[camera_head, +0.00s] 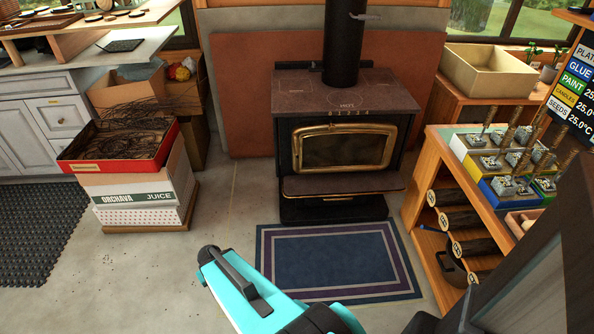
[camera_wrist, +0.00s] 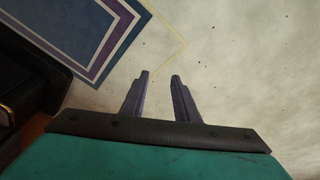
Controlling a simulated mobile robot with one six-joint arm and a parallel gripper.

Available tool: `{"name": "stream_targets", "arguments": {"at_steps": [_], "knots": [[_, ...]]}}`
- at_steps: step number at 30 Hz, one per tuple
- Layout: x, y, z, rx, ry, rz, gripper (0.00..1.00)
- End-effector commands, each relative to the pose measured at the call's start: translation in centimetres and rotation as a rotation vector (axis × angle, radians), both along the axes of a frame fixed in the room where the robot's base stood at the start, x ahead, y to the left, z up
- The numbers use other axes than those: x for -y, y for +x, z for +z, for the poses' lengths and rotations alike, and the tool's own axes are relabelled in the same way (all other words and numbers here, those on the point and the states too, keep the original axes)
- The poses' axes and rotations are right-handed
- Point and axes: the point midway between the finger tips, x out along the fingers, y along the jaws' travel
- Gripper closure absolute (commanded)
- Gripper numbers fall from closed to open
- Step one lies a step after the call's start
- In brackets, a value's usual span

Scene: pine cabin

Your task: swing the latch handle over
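The wood stove (camera_head: 335,130) stands at the back middle in the head view, with a glass door (camera_head: 343,148) in a brass frame. The door looks shut. I cannot clearly pick out a latch handle on it; a small metal handle (camera_head: 366,16) sticks out right from the stove pipe. My gripper (camera_wrist: 160,74) shows in the wrist view with two dark fingers apart and bare floor between them. It is empty, near the rug, away from the stove door. In the head view my teal arm is at the bottom, and the fingers cannot be made out.
A blue bordered rug (camera_head: 335,262) lies before the stove. A juice box (camera_head: 140,195) with a red tray (camera_head: 120,150) of twigs stands left. A wooden shelf (camera_head: 428,185) with logs and planters stands right. The concrete floor (camera_head: 150,270) is clear at front left.

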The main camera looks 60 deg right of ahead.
Motion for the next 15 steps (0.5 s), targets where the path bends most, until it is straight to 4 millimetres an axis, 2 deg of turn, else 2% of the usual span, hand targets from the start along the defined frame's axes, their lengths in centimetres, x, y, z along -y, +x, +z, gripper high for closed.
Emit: {"name": "stream_targets", "arguments": {"at_steps": [1,6,10,15], "knots": [[2.3,1.2,-0.5,0.052,-0.024,-0.03,0.72],[9.5,4.3,1.3,0.224,-0.111,-0.112,0.72],[15.2,5.9,3.2,0.353,-0.185,-0.172,0.72],[22.8,6.6,6.4,0.511,-0.294,-0.24,0.72]]}}
